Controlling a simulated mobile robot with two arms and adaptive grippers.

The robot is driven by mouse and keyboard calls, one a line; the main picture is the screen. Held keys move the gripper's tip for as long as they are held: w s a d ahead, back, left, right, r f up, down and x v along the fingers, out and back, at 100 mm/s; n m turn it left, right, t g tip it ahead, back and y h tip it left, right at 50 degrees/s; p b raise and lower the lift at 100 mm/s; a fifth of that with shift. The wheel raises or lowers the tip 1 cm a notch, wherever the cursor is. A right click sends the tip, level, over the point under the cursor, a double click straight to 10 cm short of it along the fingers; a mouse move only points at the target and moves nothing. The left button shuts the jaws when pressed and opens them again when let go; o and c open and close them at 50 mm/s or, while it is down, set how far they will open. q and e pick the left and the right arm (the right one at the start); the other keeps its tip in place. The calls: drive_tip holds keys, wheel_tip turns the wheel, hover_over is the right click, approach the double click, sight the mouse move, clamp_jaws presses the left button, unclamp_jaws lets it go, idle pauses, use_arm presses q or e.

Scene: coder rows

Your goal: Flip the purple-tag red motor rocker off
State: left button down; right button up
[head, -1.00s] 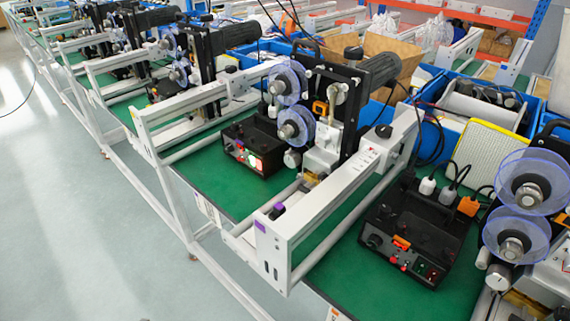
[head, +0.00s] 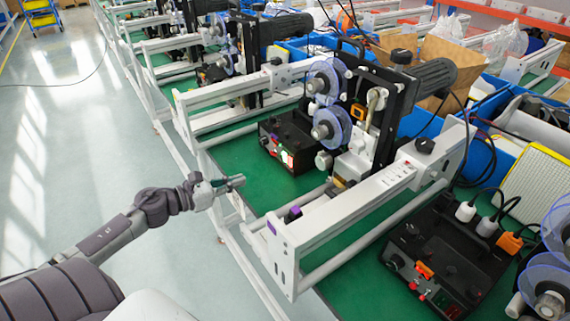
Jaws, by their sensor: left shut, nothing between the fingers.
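A small purple tag (head: 271,227) sits on the near end of a white machine beam. Left of that beam, a black control box (head: 290,140) stands on the green bench top with small red and bright white rockers (head: 287,158) on its front. Right of the beam, another black control box (head: 440,262) has orange and red parts on its front. Which rocker belongs to the purple tag is not clear from this view. My left gripper (head: 238,182) is shut and empty, over the bench's front edge, left of the purple tag and apart from both boxes. My right gripper is out of view.
White beams (head: 370,195) rise between the machines and border the reach to each box. Clear blue-rimmed reels (head: 328,125) stand behind the left box. Blue bins (head: 480,155) and cables lie at the back.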

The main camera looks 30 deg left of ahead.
sight(289, 162)
use_arm(q)
drive_tip(key=p+x, duration=0.1)
drive_tip(key=x, duration=0.3)
drive_tip(key=p+x, duration=0.1)
drive_tip(key=x, duration=0.4)
drive_tip(key=r+p+x, duration=0.1)
drive_tip(key=x, duration=0.3)
drive_tip(key=shift+w+d, duration=0.15)
drive_tip(key=shift+w, duration=0.35)
